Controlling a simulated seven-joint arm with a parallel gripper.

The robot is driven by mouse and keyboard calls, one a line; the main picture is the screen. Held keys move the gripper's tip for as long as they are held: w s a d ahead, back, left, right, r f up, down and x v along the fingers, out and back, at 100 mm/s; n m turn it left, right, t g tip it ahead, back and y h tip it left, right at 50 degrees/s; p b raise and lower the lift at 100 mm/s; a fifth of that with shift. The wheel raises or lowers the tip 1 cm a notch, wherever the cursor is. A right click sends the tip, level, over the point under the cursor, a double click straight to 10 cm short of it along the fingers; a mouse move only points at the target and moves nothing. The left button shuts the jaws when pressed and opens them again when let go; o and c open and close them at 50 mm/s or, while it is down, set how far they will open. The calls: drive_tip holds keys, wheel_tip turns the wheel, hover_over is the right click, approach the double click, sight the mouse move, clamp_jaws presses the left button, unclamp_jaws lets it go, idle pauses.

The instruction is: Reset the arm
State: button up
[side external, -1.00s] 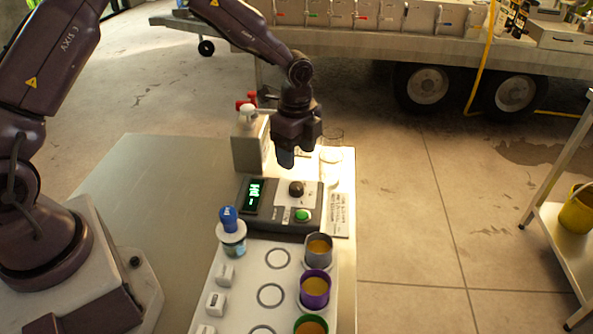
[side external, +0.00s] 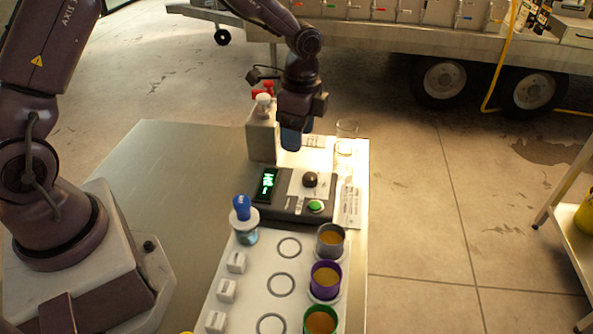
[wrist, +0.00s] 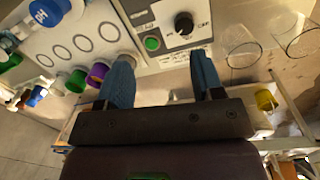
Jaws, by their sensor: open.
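My gripper (side external: 295,138) hangs pointing down above the far part of the bench, beyond the control box (side external: 262,207) and near the grey block with red and white knobs (side external: 262,135). Its two blue fingers are apart with nothing between them; they also show in the wrist view (wrist: 162,82). The control box has a lit green display, a black knob (side external: 310,180) and a green button (side external: 316,206). The gripper touches none of these as far as I can see.
Grey (side external: 331,242), purple (side external: 326,281) and green (side external: 320,321) cups with brown contents stand along the rack's right side. A blue-topped bottle (side external: 243,222) stands at its left. Clear glassware (side external: 346,140) stands at the bench's far right. A trailer (side external: 400,35) is behind.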

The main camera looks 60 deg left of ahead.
drive_tip(key=s+r+n+t, duration=0.6)
drive_tip(key=s+r+n, duration=0.5)
drive_tip(key=s+r, duration=0.8)
drive_tip(key=s, duration=0.2)
drive_tip(key=shift+s, duration=0.4)
